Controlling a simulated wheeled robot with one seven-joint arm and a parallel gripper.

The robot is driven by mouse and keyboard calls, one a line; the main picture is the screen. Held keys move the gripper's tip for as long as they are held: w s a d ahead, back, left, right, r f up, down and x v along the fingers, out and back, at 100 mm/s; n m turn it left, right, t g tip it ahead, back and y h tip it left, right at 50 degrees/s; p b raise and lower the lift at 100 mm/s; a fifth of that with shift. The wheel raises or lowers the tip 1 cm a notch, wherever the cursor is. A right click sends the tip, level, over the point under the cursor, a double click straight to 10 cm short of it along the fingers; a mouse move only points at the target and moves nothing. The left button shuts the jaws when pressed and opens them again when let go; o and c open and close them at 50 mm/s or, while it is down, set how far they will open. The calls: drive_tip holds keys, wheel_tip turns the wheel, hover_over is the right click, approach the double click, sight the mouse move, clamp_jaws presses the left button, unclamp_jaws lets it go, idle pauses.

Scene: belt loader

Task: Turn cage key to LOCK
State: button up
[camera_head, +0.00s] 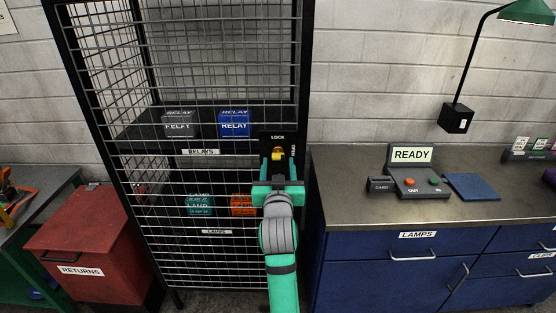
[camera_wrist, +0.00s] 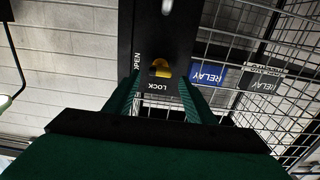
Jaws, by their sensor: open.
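The yellow cage key (camera_head: 278,155) sits in a black lock plate (camera_head: 268,140) on the cage's right front post. The plate reads LOCK above the key, with a second label running up its right side. In the wrist view the picture is upside down: the yellow key (camera_wrist: 160,68) shows above the word LOCK, with OPEN at the left. My gripper (camera_head: 278,170) is in front of the key, its fingers open. In the wrist view the gripper (camera_wrist: 159,84) has one finger on each side of the key's line, apart from it. I cannot tell which mark the key points to.
The wire cage (camera_head: 215,165) holds relay boxes (camera_head: 234,123) and lamp boxes (camera_head: 199,204) on shelves. A red RETURNS bin (camera_head: 85,235) stands at the left. A steel-topped bench (camera_head: 345,205) with a READY console (camera_head: 412,175) stands close at the right.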

sight(278, 158)
drive_tip(key=shift+w, duration=1.75)
drive_tip(key=c, duration=1)
drive_tip(key=shift+c, duration=0.2)
